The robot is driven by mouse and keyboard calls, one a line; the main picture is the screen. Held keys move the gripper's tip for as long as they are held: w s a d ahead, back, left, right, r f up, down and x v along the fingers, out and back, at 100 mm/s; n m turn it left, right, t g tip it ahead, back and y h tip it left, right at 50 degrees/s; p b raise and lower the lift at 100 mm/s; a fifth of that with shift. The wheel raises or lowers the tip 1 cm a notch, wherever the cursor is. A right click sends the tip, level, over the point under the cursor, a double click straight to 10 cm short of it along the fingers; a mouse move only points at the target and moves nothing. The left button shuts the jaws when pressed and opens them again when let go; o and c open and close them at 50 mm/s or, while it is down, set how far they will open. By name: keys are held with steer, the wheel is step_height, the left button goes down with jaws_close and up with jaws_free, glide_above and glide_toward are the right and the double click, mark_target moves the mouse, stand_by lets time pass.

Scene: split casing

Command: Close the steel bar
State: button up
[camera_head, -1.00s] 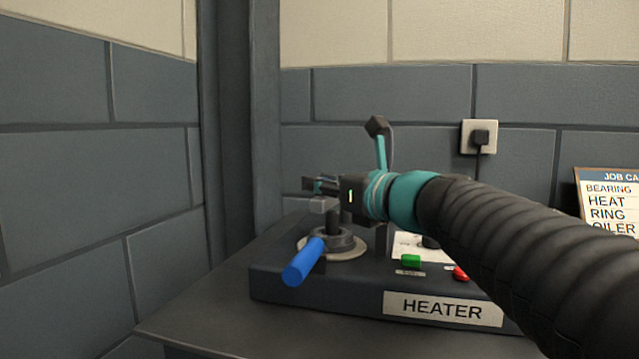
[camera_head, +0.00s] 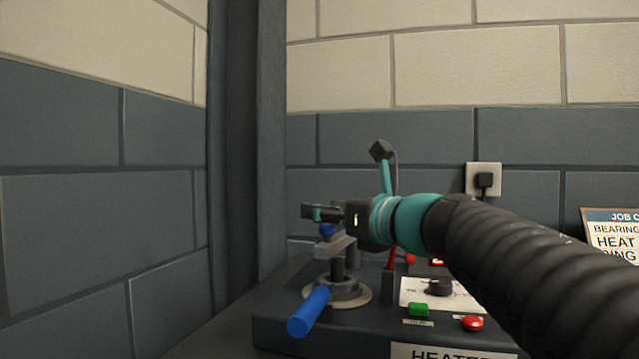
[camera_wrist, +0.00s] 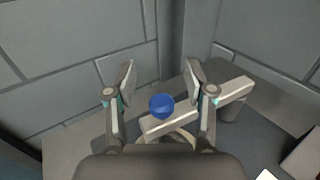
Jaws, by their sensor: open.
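The steel bar (camera_head: 334,248) is a light grey bar lying across the posts of the heater, above a dark ring and a round plate. A blue knob (camera_head: 327,230) stands on its near end. In the wrist view the bar (camera_wrist: 236,91) runs up to the right, passing behind the right finger, and its far end lies over a grey post. My gripper (camera_head: 322,213) is open and just above the knob. In the wrist view the blue knob (camera_wrist: 161,105) shows between the spread fingers, apart from both. Whether the bar is fully seated is unclear.
The heater base (camera_head: 285,335) carries a blue handle (camera_head: 308,312) in front, a green button (camera_head: 418,310), a red button (camera_head: 472,323) and a dial. Walls stand close behind and left. A socket (camera_head: 484,180) and job card (camera_head: 612,238) are at right.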

step_height(320, 180, up, 7)
steer(key=shift+f, duration=0.1)
stand_by(0.3)
